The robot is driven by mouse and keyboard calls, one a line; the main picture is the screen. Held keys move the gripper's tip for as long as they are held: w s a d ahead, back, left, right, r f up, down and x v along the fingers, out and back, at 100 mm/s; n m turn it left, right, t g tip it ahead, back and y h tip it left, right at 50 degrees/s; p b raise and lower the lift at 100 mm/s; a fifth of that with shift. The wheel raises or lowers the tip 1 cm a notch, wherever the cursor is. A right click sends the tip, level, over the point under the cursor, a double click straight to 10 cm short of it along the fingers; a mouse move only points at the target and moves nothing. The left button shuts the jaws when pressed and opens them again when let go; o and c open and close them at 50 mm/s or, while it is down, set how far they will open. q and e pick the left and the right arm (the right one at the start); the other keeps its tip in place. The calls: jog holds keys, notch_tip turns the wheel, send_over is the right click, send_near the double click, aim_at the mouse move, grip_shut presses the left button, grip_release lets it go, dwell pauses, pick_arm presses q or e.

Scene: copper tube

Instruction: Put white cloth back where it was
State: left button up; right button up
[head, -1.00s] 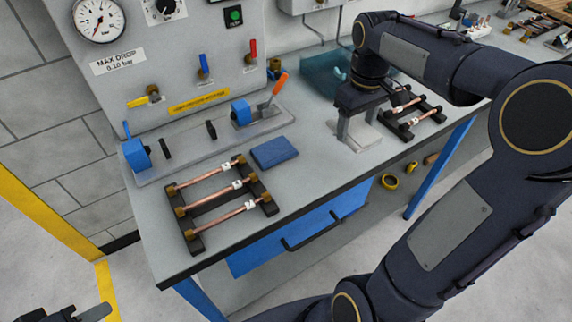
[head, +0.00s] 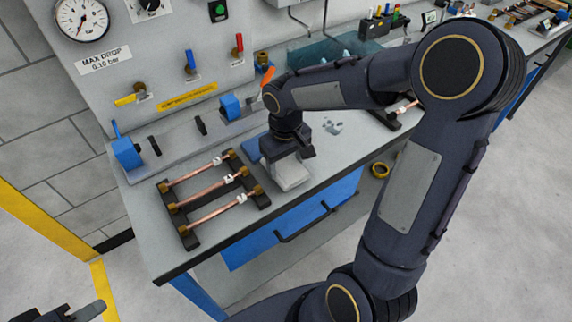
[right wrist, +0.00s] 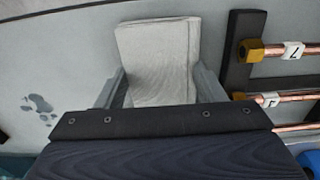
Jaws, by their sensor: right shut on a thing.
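The white cloth (head: 291,174) is a folded pale pad at the bench's front edge, right of the left tube rack. My right gripper (head: 290,160) is shut on it from above. In the right wrist view the cloth (right wrist: 157,62) sits between the two grey fingers (right wrist: 158,88). I cannot tell whether it touches the bench. A folded blue cloth (head: 251,149) lies just behind, mostly hidden by the gripper. A wet patch (head: 332,128) shows on the bench to the right, and in the right wrist view (right wrist: 38,103). Part of my left gripper (head: 88,312) shows at the bottom left.
The left rack (head: 188,228) holds copper tubes with white tags close beside the cloth. Another rack (head: 384,119) is partly hidden behind my arm. A teal tray (head: 318,52) and a test panel with valves stand behind. The grey bench (head: 330,160) is clear around the wet patch.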

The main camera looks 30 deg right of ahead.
aim_at(286, 166)
jog(key=shift+f, duration=0.7)
jog(key=o, duration=1)
jog(key=shift+f, duration=0.1)
notch_tip(286, 166, up, 11)
jog(key=s+a+m+t+y, duration=0.1)
jog(key=s+t, duration=0.1)
jog(key=s, duration=0.3)
jog(key=s+a+m+t+y, duration=0.1)
jog(key=s, duration=0.5)
jog(key=s+a+t+y, duration=0.1)
jog(key=s+a+t, duration=0.1)
jog(key=s, duration=0.4)
jog(key=shift+f+m+t+y, duration=0.25)
jog(key=shift+m+t+y, duration=0.05)
jog(key=shift+m+y, duration=0.1)
